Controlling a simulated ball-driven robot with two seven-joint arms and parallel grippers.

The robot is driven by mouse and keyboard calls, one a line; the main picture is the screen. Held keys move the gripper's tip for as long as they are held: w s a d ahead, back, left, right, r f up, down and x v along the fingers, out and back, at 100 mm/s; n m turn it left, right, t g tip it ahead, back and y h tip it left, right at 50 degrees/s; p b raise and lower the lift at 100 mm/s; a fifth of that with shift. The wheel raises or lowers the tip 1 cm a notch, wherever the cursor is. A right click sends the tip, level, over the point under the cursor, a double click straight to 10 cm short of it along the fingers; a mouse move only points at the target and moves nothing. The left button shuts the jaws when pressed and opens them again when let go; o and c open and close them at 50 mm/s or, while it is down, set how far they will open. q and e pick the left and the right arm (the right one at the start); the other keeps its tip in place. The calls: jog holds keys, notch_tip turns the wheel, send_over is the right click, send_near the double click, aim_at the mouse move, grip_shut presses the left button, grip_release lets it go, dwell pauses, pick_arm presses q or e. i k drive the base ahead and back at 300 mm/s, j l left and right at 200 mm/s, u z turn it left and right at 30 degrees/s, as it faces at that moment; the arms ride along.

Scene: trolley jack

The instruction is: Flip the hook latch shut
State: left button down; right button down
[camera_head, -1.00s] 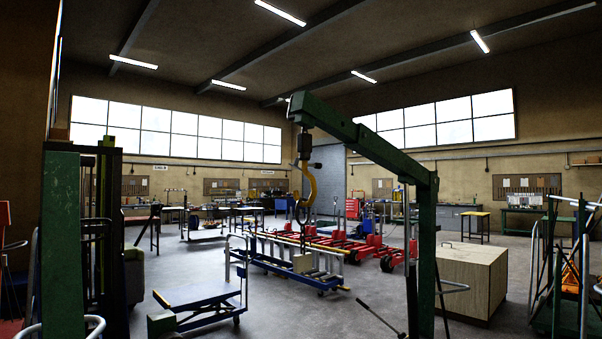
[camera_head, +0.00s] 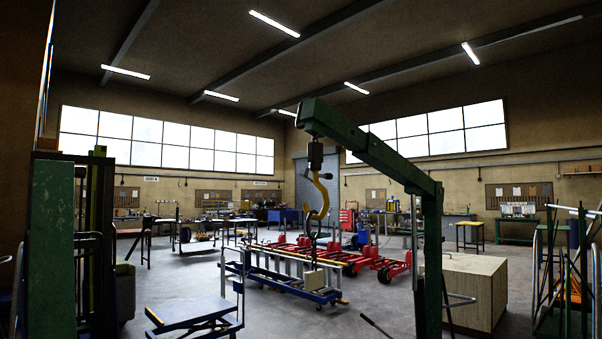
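The yellow hook (camera_head: 320,195) hangs from a dark block (camera_head: 315,153) at the tip of the green crane boom (camera_head: 365,143), near the middle of the head view. A dark ring (camera_head: 311,222) hangs in the hook's bowl, with a pale block (camera_head: 314,281) hanging lower beneath it. The latch is too small and dark for me to tell whether it is open or shut. Neither of my grippers shows in this view.
The green crane post (camera_head: 431,265) stands right of the hook, beside a wooden crate (camera_head: 468,291). A blue lift table (camera_head: 195,312) is at the lower left. A blue roller trolley (camera_head: 285,277) and red pallet trucks (camera_head: 370,262) stand behind. Grey floor is open between them.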

aim_at(305, 176)
jog(key=i+j, duration=0.6)
jog(key=z, duration=1.45)
